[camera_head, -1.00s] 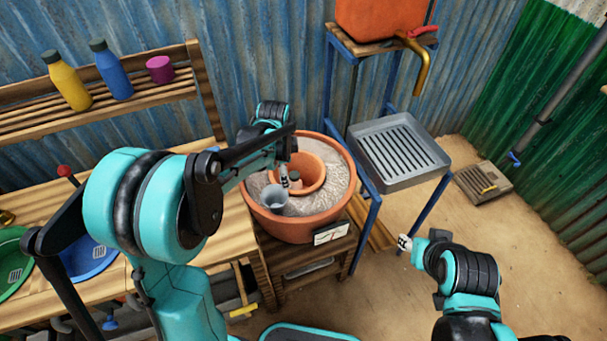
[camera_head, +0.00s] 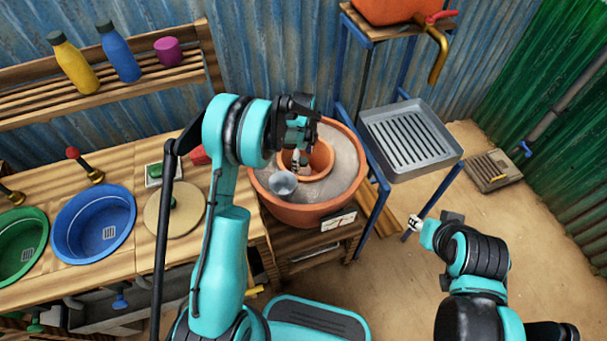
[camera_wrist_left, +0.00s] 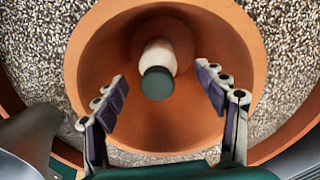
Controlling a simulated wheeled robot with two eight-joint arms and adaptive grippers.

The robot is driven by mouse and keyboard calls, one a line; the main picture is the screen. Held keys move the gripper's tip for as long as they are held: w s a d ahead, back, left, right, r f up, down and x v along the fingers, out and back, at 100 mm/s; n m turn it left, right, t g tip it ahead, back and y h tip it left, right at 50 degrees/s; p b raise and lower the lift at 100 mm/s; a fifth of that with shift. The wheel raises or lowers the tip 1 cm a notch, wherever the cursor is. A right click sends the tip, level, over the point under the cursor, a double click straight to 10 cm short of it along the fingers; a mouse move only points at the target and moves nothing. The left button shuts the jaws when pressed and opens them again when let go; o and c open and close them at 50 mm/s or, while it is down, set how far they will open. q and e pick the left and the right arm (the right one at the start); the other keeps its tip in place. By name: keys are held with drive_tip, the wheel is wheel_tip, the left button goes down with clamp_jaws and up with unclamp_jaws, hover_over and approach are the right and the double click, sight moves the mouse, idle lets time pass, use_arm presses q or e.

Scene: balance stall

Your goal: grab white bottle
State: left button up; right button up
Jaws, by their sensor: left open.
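The white bottle (camera_wrist_left: 158,57) with a dark green cap (camera_wrist_left: 157,84) stands inside the inner clay pot (camera_wrist_left: 90,60) in the left wrist view, its cap towards the camera. My left gripper (camera_wrist_left: 163,90) is open, with one finger on each side of the cap and a clear gap to both; I see no contact. In the head view my left gripper (camera_head: 298,155) is over the inner pot (camera_head: 321,156) and mostly hides the bottle. My right gripper (camera_head: 414,223) is low at the right, away from the pots; its finger opening is too small to tell.
The inner pot sits in sand inside a wide clay pot (camera_head: 310,215). A metal drain tray (camera_head: 412,175) is to the right. Blue (camera_head: 95,259) and green basins (camera_head: 22,268) are at left.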

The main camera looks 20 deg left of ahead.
sight(303, 170)
use_arm(q)
drive_tip(key=f+b, duration=0.1)
drive_tip(key=f, duration=0.2)
drive_tip(key=f+b, duration=0.1)
drive_tip(key=f, duration=0.2)
drive_tip(key=shift+s+d+b, duration=0.15)
drive_tip(key=shift+s+b, duration=0.05)
drive_tip(key=shift+b, duration=0.1)
drive_tip(key=shift+r, duration=0.1)
drive_tip(key=c, duration=1.5)
